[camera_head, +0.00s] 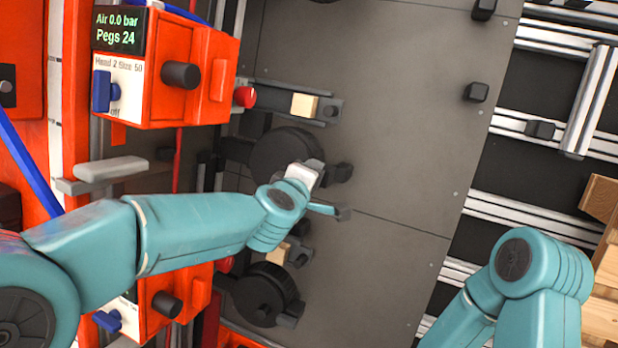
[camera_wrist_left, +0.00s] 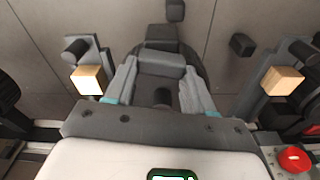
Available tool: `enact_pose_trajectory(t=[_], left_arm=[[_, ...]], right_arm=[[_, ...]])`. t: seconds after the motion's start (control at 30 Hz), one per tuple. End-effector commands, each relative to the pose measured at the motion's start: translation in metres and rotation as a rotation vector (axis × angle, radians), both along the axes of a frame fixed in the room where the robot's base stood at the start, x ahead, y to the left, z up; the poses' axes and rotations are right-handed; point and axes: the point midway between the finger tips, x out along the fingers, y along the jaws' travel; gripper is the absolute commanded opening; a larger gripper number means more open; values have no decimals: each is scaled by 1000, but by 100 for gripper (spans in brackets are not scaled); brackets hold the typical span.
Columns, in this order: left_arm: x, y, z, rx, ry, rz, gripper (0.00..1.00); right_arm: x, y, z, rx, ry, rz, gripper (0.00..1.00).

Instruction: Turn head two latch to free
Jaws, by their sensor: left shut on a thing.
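The orange head two box (camera_head: 170,65) stands at upper left. Its display reads "Air 0.0 bar, Pegs 24", and its label reads "Head 2 Size 50". A blue knob (camera_head: 103,92) sits on its front, with "off" written below. My left gripper (camera_head: 316,168) is over the black round drum (camera_head: 280,152) on the grey panel. In the left wrist view its fingers are shut on a grey block (camera_wrist_left: 160,64) on that dark drum, perhaps the latch; I cannot tell whether it is turned. My right arm shows at lower right in the head view, its gripper out of frame.
A pale wooden block (camera_head: 304,105) sits on a bracket beside a red button (camera_head: 245,97). A second drum (camera_head: 265,294) and another orange box (camera_head: 190,292) are below, partly behind my left arm. The grey panel (camera_head: 385,130) is largely clear to the right. Metal rails (camera_head: 520,215) lie beyond.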

Motion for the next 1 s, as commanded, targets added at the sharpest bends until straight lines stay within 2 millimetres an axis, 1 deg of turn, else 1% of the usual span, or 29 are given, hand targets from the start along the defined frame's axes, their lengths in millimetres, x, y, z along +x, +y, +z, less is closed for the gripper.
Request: enact_pose_trajectory(t=[0.2,0.4,0.97,1.0], left_arm=[[-1,-1,-2,-101,44,54,23],[-1,-1,-2,-153,66,85,23],[-1,0,-2,-178,75,99,23],[-1,0,-2,-178,75,99,60]], right_arm=[[0,0,0,0,0,0,47],[0,0,0,0,0,0,47],[0,0,0,0,0,0,47],[0,0,0,0,0,0,47]])
